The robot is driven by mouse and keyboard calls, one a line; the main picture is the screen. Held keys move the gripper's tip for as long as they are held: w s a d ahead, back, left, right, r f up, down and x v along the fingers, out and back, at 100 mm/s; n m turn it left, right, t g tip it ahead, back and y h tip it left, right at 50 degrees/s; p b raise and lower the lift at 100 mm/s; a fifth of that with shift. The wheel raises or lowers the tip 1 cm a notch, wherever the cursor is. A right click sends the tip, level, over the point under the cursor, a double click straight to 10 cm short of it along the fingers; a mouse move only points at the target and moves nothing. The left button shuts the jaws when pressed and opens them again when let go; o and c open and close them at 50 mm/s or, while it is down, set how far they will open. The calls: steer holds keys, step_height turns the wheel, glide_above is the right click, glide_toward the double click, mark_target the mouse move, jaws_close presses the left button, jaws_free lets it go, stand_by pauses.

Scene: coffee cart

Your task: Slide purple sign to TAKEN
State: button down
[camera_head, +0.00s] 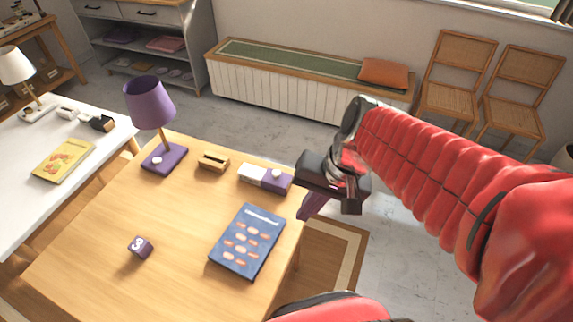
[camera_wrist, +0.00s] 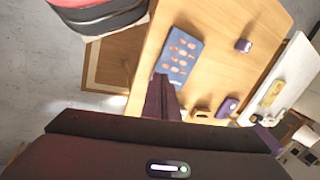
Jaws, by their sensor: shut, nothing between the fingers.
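The purple sign (camera_head: 272,184) is a small bar near the right edge of the wooden table. Its left part is white, its right part is purple, and a pale round knob sits at the purple end. I cannot read any word on it. My gripper (camera_head: 306,211) is just right of the sign, pointing down by the table's right edge, with its fingers together and empty. I cannot tell whether it touches the sign. In the wrist view the shut fingers (camera_wrist: 162,88) are in front of the table, and the sign cannot be made out there.
A blue menu (camera_head: 247,240) lies in front of the sign. A wooden holder (camera_head: 213,162) and a purple lamp (camera_head: 151,104) stand to its left. A purple number cube (camera_head: 140,247) sits front left. A white table (camera_head: 90,160) adjoins on the left.

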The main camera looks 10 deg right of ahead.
mark_target(280, 175)
steer(key=w+d+f+m+t+y, duration=0.3)
steer(key=w+f+m+y, duration=0.65)
steer(key=m, duration=0.35)
steer(key=w+d+f+m+t+h, duration=0.1)
steer(key=w+d+f+m+t, duration=0.3)
steer(key=d+m, duration=0.5)
step_height(280, 175, down, 3)
steer(key=t, duration=0.2)
steer(key=shift+w+d+t+h, duration=0.15)
steer(key=shift+w+t+h, duration=0.15)
steer(key=shift+w+h, duration=0.1)
steer(key=shift+x, duration=7.05)
